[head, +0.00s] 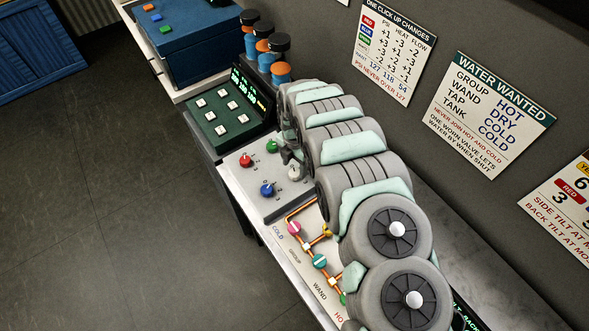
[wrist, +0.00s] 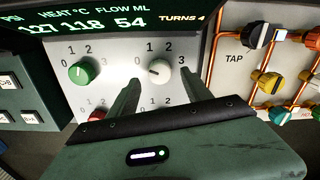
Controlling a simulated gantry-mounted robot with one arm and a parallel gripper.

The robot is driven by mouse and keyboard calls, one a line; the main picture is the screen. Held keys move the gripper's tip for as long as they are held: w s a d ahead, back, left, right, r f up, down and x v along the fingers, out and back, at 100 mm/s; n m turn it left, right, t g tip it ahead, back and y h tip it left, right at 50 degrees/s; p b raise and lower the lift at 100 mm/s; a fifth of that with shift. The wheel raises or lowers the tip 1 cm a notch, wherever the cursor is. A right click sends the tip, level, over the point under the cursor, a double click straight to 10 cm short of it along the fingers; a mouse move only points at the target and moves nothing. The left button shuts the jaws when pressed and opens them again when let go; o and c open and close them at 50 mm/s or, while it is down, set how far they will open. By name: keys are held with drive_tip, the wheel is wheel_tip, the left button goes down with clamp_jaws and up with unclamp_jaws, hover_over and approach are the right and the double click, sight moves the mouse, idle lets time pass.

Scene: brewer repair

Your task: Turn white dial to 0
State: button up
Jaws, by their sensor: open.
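The white dial (wrist: 158,70) sits on a pale panel in the wrist view, with the numbers 0 to 3 around it. A small dark mark shows on its left side; I cannot tell exactly which number it points at. My gripper (wrist: 160,82) is open, with one finger to each side below the dial. No finger visibly touches it. In the head view the white dial (head: 294,173) is at the right of the panel, and my gripper (head: 287,156) is close by it, partly hidden by my arm.
A green dial (wrist: 82,72) is left of the white one, with a red dial (wrist: 97,115) below it. A blue dial (head: 267,189) shows in the head view. A display (wrist: 90,22) reads 127, 118, 54 and TURNS 4. Copper pipes with colored valves (wrist: 266,80) stand at right.

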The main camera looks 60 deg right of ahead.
sight(294, 172)
wheel_tip(294, 172, up, 8)
drive_tip(key=shift+b, duration=0.4)
drive_tip(key=shift+f, duration=0.1)
idle(0.4)
